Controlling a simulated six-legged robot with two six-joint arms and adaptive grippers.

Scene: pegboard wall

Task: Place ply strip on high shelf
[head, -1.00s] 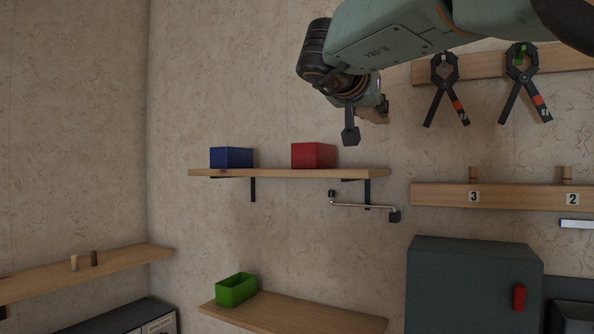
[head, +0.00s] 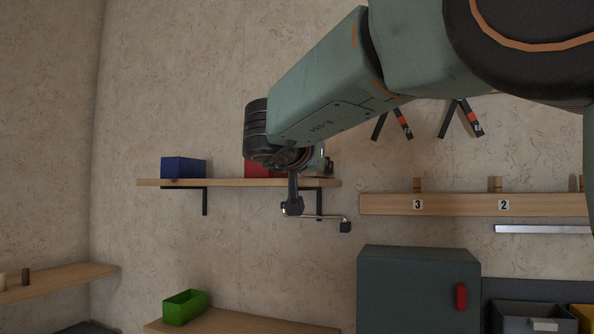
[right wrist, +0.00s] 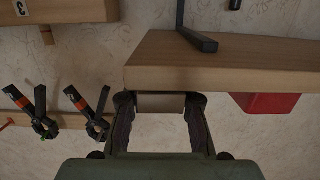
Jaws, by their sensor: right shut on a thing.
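The high shelf (head: 225,183) is a wooden board on black brackets. A blue box (head: 183,167) and a red box (head: 258,168) stand on it, the red one partly behind my arm. My right gripper (head: 316,176) is at the shelf's right end, mostly hidden by its own wrist. In the right wrist view, which is upside down, my right gripper (right wrist: 160,98) is shut on the ply strip (right wrist: 160,104), seen end-on close by the shelf edge (right wrist: 220,75). I cannot tell whether the strip touches the shelf. My left gripper is not in view.
A bent metal rod (head: 325,217) sticks out below the shelf's right end. To the right are a numbered peg rail (head: 455,205), hanging clamps (head: 460,118) and a grey cabinet (head: 415,290). A green bin (head: 185,306) stands on a lower shelf. The red box also shows in the right wrist view (right wrist: 265,104).

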